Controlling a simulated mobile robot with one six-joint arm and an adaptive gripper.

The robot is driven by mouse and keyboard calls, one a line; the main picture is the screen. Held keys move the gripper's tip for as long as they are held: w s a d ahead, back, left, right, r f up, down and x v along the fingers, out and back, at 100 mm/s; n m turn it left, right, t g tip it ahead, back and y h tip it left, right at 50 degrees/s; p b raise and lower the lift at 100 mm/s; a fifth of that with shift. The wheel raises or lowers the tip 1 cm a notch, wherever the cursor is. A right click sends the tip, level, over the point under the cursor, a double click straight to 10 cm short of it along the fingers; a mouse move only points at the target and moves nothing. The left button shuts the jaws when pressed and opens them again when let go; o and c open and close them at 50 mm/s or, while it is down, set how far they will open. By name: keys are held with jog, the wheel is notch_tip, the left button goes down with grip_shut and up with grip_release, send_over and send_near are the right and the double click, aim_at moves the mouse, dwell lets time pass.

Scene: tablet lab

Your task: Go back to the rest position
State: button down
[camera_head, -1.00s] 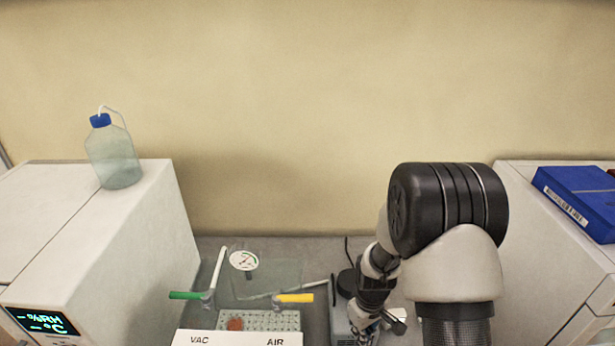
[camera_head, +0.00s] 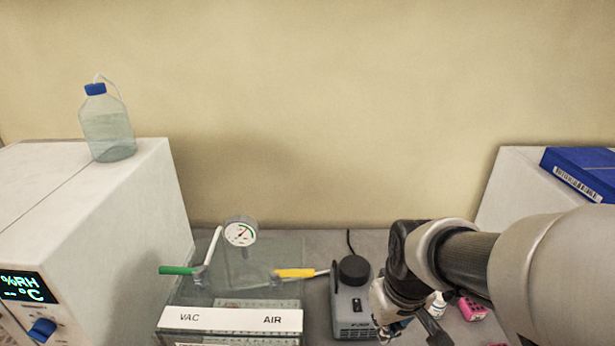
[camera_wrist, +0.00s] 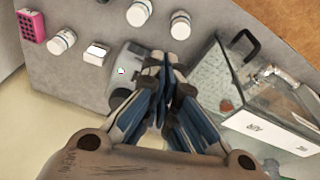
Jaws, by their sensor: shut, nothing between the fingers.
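My gripper (camera_wrist: 163,62) is shut and empty in the wrist view, its fingertips together above the grey bench. In the head view my gripper (camera_head: 392,322) is at the lower right of centre, partly hidden by my arm. It is beside the grey device with a round black top (camera_head: 352,300). In the wrist view that device (camera_wrist: 128,75) lies just left of the fingers.
A clear chamber labelled VAC and AIR (camera_head: 232,320) stands left of the grey device; it also shows in the wrist view (camera_wrist: 285,125). White bottles (camera_wrist: 180,24) and a pink item (camera_head: 472,309) are on the bench. White cabinets (camera_head: 150,200) flank it.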

jog(key=s+f+m+t+b, duration=0.1)
jog(key=s+m+t+b, duration=0.1)
jog(key=s+b, duration=0.6)
jog(key=s, duration=0.6)
jog(key=shift+f+m, duration=0.3)
jog(key=shift+m, duration=0.1)
